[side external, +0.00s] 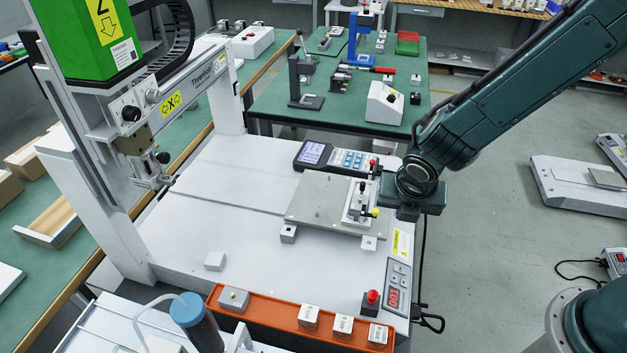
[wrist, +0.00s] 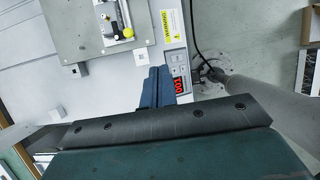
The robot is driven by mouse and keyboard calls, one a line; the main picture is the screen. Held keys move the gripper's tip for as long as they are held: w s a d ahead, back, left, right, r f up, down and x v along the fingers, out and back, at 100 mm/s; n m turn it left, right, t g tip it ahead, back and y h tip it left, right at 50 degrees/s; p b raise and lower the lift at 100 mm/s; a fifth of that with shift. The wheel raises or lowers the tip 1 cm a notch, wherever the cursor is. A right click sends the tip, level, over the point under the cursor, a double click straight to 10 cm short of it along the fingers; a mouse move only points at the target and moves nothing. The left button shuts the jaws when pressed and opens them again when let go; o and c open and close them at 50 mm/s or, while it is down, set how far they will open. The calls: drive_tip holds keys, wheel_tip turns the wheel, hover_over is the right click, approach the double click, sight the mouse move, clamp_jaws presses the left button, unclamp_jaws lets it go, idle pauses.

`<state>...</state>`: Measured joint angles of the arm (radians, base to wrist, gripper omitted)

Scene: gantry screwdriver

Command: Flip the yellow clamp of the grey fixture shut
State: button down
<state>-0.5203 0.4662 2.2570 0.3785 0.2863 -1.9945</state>
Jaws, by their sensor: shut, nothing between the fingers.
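The grey fixture (side external: 352,208) stands on a flat grey plate (side external: 318,198), at the plate's right side. Its clamp lever (side external: 375,212) has a yellow tip on the side near my gripper. In the wrist view the yellow tip (wrist: 128,32) shows at the top, at the fixture's lower end; whether the clamp is open or closed is unclear. My gripper (wrist: 159,69) is shut and empty, with its fingers together, below and to the right of the yellow tip and apart from it. In the side view my gripper is just right of the fixture, and its fingertips are hard to make out.
A keypad unit (side external: 336,158) lies behind the plate. A red button (side external: 372,297) and a red-digit display (side external: 396,290) sit at the base's front right. An orange tray (side external: 262,312) with several blocks lies along the front. The white base is clear left of the plate.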

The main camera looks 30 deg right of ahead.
drive_tip(key=shift+s+r, duration=0.35)
drive_tip(key=shift+r, duration=0.55)
drive_tip(key=s+d+r+m+y, duration=0.1)
drive_tip(key=s+d+r+m, duration=0.2)
drive_tip(key=r+m, duration=0.4)
drive_tip(key=s+d+r+m+y, duration=0.1)
drive_tip(key=s+d+r+m, duration=0.3)
drive_tip(key=r+m, duration=0.35)
drive_tip(key=s+d+r+m+t, duration=0.1)
drive_tip(key=s+r+m, duration=0.2)
drive_tip(key=s+m, duration=0.2)
drive_tip(key=s+d+r+m+t+y, duration=0.1)
drive_tip(key=s+d+r+m, duration=0.1)
drive_tip(key=s+m, duration=0.3)
drive_tip(key=r+m, duration=0.1)
drive_tip(key=m, duration=0.2)
drive_tip(key=shift+s+r, duration=0.15)
drive_tip(key=shift+s, duration=0.2)
